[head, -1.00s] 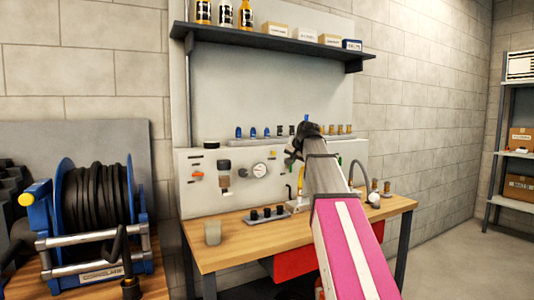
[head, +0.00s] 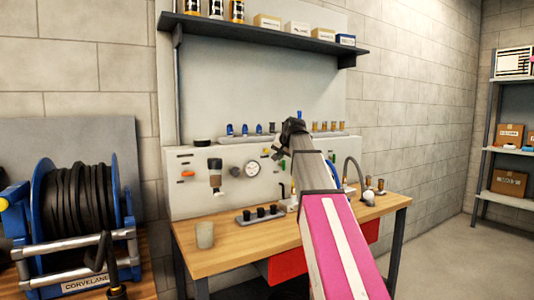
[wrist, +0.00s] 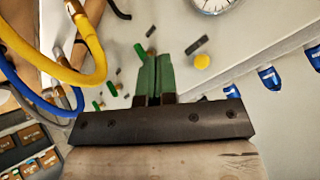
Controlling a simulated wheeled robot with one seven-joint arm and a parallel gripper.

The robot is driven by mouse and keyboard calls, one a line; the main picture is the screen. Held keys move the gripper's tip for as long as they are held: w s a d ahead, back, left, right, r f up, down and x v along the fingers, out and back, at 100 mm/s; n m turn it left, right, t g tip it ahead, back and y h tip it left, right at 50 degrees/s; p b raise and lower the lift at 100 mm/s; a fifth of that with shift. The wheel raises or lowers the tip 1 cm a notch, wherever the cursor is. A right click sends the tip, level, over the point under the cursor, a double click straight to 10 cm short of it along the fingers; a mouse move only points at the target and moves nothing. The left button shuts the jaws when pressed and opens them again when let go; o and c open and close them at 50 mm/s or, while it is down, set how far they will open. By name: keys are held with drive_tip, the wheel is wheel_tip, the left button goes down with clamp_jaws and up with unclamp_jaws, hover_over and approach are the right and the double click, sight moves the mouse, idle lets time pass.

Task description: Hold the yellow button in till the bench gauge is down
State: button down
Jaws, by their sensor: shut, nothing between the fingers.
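The yellow button (wrist: 202,61) is a small round knob on the pale panel, seen in the wrist view to the right of my fingertips. My gripper (wrist: 154,60) has green fingers, which are shut together and empty. They are apart from the button in that picture; their depth from the panel is hard to tell. The bench gauge (head: 252,169) is a round white dial on the panel in the head view, left of my arm. It also shows, cut by the top edge, in the wrist view (wrist: 213,4). Its reading is too small to tell. In the head view I cannot make out the button.
Yellow (wrist: 90,55) and blue (wrist: 30,90) hoses curve at the left of the wrist view. The wooden bench (head: 225,258) holds a cup (head: 205,235) and a rack of black pieces (head: 258,215). A ledge with blue clips (wrist: 270,78) lies right of the button.

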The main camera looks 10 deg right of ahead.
drive_tip(key=shift+w+a, duration=0.45)
drive_tip(key=shift+w, duration=0.7)
drive_tip(key=shift+w+a, duration=0.5)
drive_tip(key=shift+w, duration=0.6)
drive_tip(key=shift+w+a, duration=0.45)
drive_tip(key=shift+w, duration=0.7)
drive_tip(key=shift+w, duration=0.1)
drive_tip(key=shift+w+a, duration=0.15)
drive_tip(key=shift+w, duration=0.15)
drive_tip(key=shift+w+a, duration=0.2)
drive_tip(key=shift+w, duration=0.3)
idle(1.5)
drive_tip(key=shift+s, duration=0.15)
drive_tip(key=shift+s+d, duration=0.35)
drive_tip(key=shift+s, duration=0.45)
drive_tip(key=s, duration=0.1)
drive_tip(key=s+d, duration=0.1)
drive_tip(key=s, duration=0.1)
drive_tip(key=s+d, duration=0.1)
drive_tip(key=shift+s, duration=0.3)
